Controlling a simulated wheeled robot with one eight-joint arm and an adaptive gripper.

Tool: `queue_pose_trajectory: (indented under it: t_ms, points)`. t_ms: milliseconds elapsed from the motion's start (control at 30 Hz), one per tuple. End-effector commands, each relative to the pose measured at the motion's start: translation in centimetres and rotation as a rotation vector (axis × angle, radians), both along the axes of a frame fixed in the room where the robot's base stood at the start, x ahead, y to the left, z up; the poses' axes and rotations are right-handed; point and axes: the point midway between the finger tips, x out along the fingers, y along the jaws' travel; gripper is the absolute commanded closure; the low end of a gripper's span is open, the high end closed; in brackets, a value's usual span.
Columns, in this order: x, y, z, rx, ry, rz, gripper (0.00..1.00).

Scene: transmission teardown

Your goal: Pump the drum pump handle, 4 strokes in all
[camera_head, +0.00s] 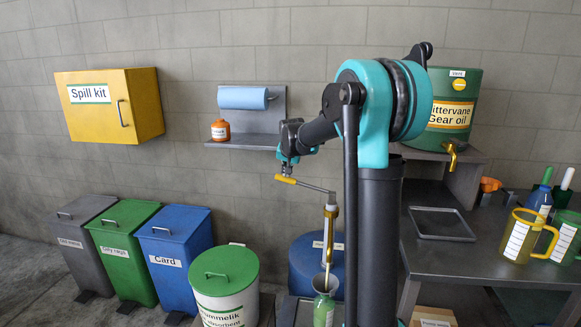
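The blue drum (305,265) stands on the floor behind my arm, with the hand pump (331,215) upright on top of it. The pump handle is a thin grey rod (315,187) with a yellow grip (285,180) at its left end. The rod slopes slightly up to the left. My gripper (288,170) points down with its tips at the yellow grip. It is too small to tell whether the fingers are closed around it. A green bottle (323,312) stands under the pump's brass spout (328,250), and a thin yellowish line runs from spout to bottle.
My arm's column hides part of the drum area. On the left are the bins (175,260) and a white drum with a green lid (224,285). A grey shelf (240,140) and yellow cabinet (115,105) hang behind. A bench (455,262) with jugs is on the right.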

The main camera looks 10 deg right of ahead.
Motion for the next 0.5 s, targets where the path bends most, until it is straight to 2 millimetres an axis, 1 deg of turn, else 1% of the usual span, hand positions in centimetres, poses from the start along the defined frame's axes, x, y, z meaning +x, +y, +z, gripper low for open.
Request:
queue_pose_trajectory:
  t_ms: [33, 200, 500]
  points:
    - [0.1, 0.6, -0.8, -0.034, 0.013, 0.005, 1.00]
    - [0.3, 1.4, -3.1, -0.150, 0.051, 0.003, 1.00]
    - [0.5, 1.9, -6.2, -0.300, 0.101, 0.000, 1.00]
